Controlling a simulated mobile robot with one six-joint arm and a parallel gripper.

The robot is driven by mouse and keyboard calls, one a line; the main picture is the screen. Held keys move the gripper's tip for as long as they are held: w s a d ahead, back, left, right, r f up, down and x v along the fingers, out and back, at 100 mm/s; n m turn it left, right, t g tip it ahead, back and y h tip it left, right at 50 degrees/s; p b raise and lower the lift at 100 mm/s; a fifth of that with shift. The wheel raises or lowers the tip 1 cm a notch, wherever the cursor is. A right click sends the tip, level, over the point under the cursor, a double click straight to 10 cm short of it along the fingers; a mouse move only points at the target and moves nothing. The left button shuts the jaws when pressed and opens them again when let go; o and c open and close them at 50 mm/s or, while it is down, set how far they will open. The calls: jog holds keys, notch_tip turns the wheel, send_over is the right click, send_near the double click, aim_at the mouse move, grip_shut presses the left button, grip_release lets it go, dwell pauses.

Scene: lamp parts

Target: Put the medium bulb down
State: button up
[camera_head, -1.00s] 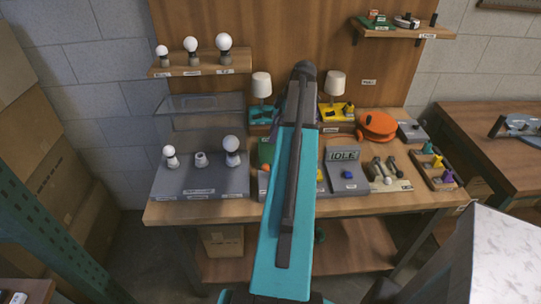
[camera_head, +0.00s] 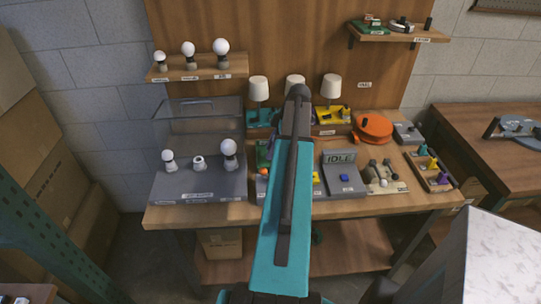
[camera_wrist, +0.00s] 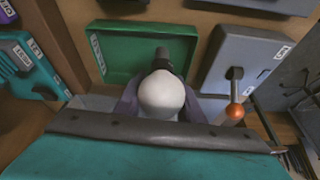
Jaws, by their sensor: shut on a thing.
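The medium bulb (camera_wrist: 165,94) is a white round globe in the middle of the wrist view. My gripper (camera_wrist: 160,102) is shut on it, with a dark finger on each side of the globe. A short dark stub shows just beyond the globe; I cannot tell whether it is the bulb's base. A green tray (camera_wrist: 118,52) lies behind the bulb, and I cannot tell whether they touch. In the head view my own arm hides the gripper and the held bulb. On the grey bulb stand (camera_head: 200,185), the middle holder (camera_head: 199,163) is empty, between a small bulb (camera_head: 168,158) and a large bulb (camera_head: 229,150).
In the wrist view a grey box (camera_wrist: 240,60) with an orange-knobbed lever (camera_wrist: 235,111) is close on the right. A teal part (camera_wrist: 25,65) is at left. On the bench stand an IDLE console (camera_head: 341,175) and an orange reel (camera_head: 373,127). A bulb shelf (camera_head: 190,73) hangs above.

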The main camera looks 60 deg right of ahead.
jog(key=shift+f+p, duration=0.6)
jog(key=shift+f, duration=1.25)
jog(key=shift+f, duration=0.15)
jog(key=o, duration=0.9)
jog(key=shift+b+v, duration=1.95)
jog(key=shift+v, duration=4.1)
